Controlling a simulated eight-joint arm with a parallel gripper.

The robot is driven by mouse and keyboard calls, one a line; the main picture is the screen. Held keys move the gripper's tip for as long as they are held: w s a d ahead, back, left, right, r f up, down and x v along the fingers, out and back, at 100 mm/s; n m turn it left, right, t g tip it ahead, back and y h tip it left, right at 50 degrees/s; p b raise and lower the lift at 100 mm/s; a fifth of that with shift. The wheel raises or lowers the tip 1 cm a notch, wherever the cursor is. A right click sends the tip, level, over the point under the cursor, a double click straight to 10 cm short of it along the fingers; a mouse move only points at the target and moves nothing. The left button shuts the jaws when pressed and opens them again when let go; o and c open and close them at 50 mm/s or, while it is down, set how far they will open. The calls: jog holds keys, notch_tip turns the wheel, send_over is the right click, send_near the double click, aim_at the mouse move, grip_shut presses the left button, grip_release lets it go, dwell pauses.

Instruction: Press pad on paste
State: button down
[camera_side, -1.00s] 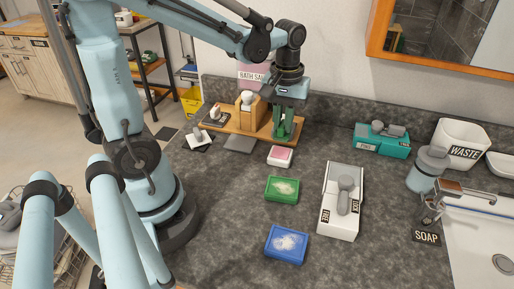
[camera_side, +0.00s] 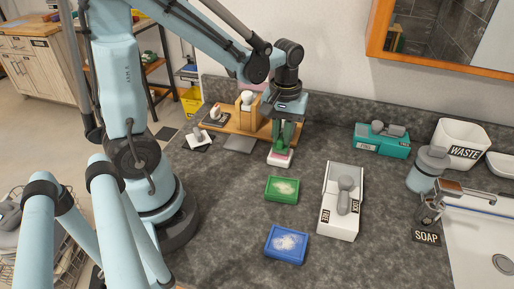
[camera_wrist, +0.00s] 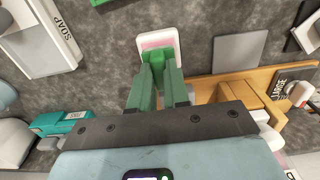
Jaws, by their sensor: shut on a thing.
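The paste is in a small white dish (camera_side: 281,161) with a pink surface, on the dark counter. It also shows in the wrist view (camera_wrist: 172,39), white-rimmed with pink inside. My gripper (camera_side: 285,145), with green fingers, points down over this dish. Its jaws are shut on a small green pad (camera_wrist: 157,52), seen between the fingertips in the wrist view (camera_wrist: 160,68). The pad is over the pink surface and covers part of it. It looks touching or nearly so; the exact contact is hidden by the fingers.
A green dish (camera_side: 282,189) and a blue dish (camera_side: 286,244), both with white powder, lie in front. A white box with a grey handle (camera_side: 340,210) is to the right. A wooden board (camera_side: 225,127) with items stands behind left. A teal box (camera_side: 377,145) is back right.

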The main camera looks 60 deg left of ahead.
aim_at(282, 136)
jog(key=shift+f, duration=0.6)
dwell(1.5)
jog(key=shift+r, duration=3.55)
